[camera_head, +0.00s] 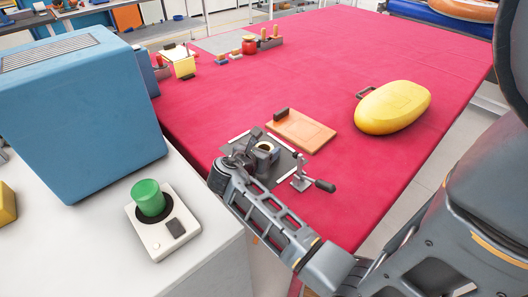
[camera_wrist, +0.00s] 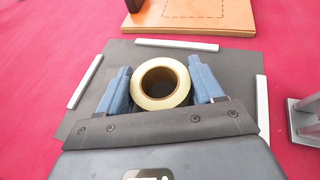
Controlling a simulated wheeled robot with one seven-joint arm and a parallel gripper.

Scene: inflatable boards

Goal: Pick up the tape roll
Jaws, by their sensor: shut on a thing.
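The tape roll (camera_wrist: 143,92) is a cream ring with a dark hollow core. In the wrist view it sits between the two blue fingers of my gripper (camera_wrist: 160,88), which are shut on its left and right sides. In the head view the tape roll (camera_head: 265,147) shows small beside my gripper (camera_head: 258,153), partly hidden by it. The roll is over a dark grey mat (camera_wrist: 120,58) with white edge strips. I cannot tell whether it touches the mat or is lifted.
An orange board (camera_head: 304,131) lies just beyond the mat on the red table (camera_head: 330,60). A metal clamp with a dark handle (camera_head: 312,182) stands close to the right. A yellow case (camera_head: 394,107) lies further right.

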